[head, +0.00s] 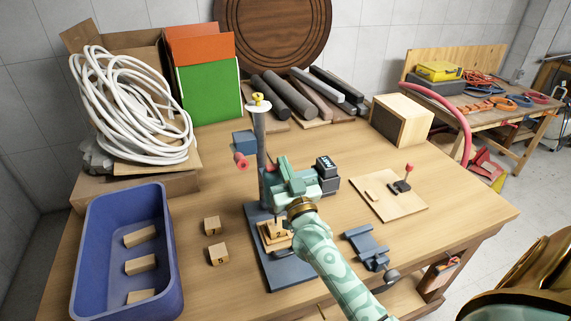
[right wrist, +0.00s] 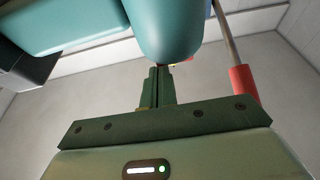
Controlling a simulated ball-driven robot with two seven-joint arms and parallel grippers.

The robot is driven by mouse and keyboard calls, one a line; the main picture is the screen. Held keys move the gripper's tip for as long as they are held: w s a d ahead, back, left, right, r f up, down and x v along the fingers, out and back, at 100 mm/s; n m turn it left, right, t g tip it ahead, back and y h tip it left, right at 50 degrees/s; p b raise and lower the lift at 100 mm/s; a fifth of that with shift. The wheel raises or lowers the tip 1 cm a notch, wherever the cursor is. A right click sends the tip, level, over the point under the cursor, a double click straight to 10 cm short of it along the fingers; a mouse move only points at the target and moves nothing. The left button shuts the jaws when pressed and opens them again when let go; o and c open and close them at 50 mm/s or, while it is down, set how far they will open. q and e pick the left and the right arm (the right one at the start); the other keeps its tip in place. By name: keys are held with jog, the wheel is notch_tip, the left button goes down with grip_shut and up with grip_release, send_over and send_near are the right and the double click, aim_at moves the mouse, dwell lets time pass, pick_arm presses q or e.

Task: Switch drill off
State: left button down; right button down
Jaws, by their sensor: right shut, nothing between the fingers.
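The drill press stands on the table with a grey column (head: 260,150), a blue-grey base (head: 285,272) and a dark labelled box (head: 327,172) at its head. Its rounded teal housing (right wrist: 167,25) fills the upper middle of the right wrist view. A red handle grip (head: 240,160) shows there too (right wrist: 243,84). My right gripper (head: 282,164) is at the drill head and partly covers it. In the wrist view its fingers (right wrist: 159,70) are shut and empty, tips close under the housing; contact is unclear. I cannot identify the switch for certain. My left gripper is not in view.
A wooden block marked 2 (head: 279,236) sits on the drill base. Loose blocks (head: 212,226) and a blue crate (head: 172,265) are at left. A board (head: 388,205) with a red-knobbed lever (head: 409,168) and a blue vise (head: 366,243) are at right.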

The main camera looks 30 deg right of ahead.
dwell(0.3)
jog(key=shift+f+m, duration=0.3)
jog(key=shift+m, duration=0.2)
notch_tip(320, 180, up, 5)
jog(key=p, duration=0.5)
jog(key=f+b+v, duration=0.1)
jog(key=b+v, duration=0.1)
jog(key=v, duration=0.8)
jog(key=shift+d, duration=0.1)
